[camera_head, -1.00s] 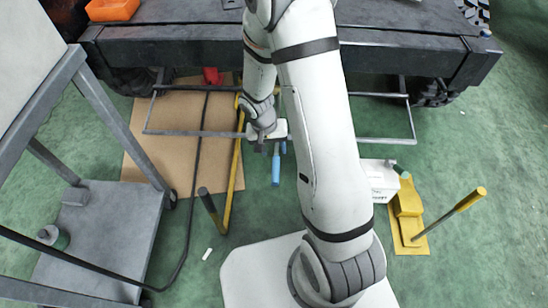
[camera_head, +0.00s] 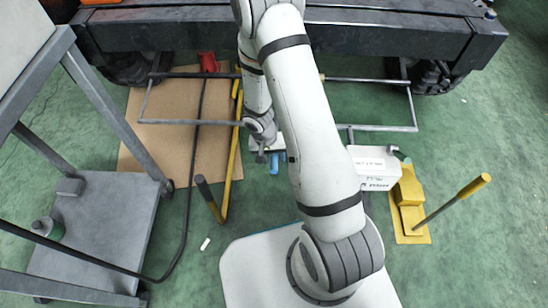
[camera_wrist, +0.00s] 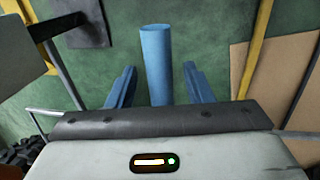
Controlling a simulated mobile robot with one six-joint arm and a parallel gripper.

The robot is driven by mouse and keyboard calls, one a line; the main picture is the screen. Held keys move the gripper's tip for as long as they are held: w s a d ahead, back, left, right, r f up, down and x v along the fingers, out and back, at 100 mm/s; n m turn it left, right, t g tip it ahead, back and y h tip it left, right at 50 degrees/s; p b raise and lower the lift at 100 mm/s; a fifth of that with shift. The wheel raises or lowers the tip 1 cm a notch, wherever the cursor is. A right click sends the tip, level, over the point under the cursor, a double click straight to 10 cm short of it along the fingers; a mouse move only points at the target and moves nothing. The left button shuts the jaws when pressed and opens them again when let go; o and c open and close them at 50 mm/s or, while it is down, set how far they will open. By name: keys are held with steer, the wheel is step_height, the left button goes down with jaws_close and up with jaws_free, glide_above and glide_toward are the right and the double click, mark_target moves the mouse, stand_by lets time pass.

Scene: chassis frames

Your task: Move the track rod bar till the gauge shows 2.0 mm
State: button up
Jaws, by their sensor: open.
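My gripper (camera_wrist: 160,70) is open, with its two blue fingers to the left and right of an upright-looking blue cylinder (camera_wrist: 156,55) in the wrist view. A gap shows between the cylinder and each finger. In the head view, my gripper (camera_head: 271,160) hangs below my arm, in front of the chassis, with only a little blue visible beneath it. I cannot tell whether the blue cylinder is part of the track rod bar. No gauge reading can be read in either view.
The dark chassis (camera_head: 400,35) spans the back, with a thin grey rod frame (camera_head: 180,122) before it. A grey trolley (camera_head: 95,215) stands left, beside cardboard (camera_head: 150,140). A white box (camera_head: 372,165) and a yellow pedal stand (camera_head: 410,195) are right. Green floor lies between.

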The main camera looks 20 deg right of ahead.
steer(key=shift+c, duration=0.6)
jaws_close()
